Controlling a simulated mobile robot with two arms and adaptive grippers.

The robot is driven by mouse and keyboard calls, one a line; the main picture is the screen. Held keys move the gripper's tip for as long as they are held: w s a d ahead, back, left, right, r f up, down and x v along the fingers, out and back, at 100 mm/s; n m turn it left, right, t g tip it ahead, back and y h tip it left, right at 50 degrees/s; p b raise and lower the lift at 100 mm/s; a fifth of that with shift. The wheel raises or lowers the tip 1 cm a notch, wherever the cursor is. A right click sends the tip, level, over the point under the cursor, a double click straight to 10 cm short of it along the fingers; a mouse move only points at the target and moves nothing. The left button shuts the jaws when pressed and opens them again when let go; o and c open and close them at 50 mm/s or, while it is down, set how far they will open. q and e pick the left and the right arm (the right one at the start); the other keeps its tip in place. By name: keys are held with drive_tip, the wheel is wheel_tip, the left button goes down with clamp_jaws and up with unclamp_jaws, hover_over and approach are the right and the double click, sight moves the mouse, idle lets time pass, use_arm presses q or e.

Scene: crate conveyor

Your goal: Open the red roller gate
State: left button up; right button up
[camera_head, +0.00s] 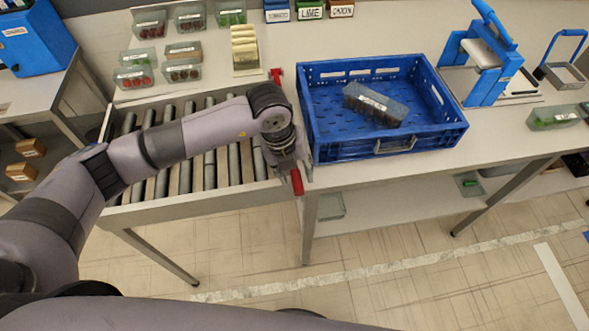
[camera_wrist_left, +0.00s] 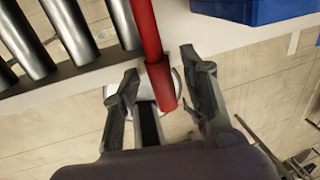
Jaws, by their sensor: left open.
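The red roller gate (camera_head: 297,183) lies along the right end of the roller conveyor (camera_head: 116,132). Its far red end (camera_head: 276,75) shows too, while my left arm hides the middle. In the left wrist view the gate is a red bar (camera_wrist_left: 148,35) whose near end lies between my fingers. My left gripper (camera_head: 296,166) is over the near end of the gate, and its open fingers also show in the left wrist view (camera_wrist_left: 160,68). They stand on both sides of the bar, and I cannot tell whether either touches it. My right gripper is not in view.
A blue crate (camera_head: 322,146) holding a clear box (camera_head: 376,104) stands on the table just right of the gate. Several small boxes stand behind the rollers. A blue-framed device (camera_head: 490,65) is at the right. The rollers carry nothing visible.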

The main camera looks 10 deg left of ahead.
use_arm(q)
drive_tip(key=shift+c, duration=0.5)
clamp_jaws()
idle(0.3)
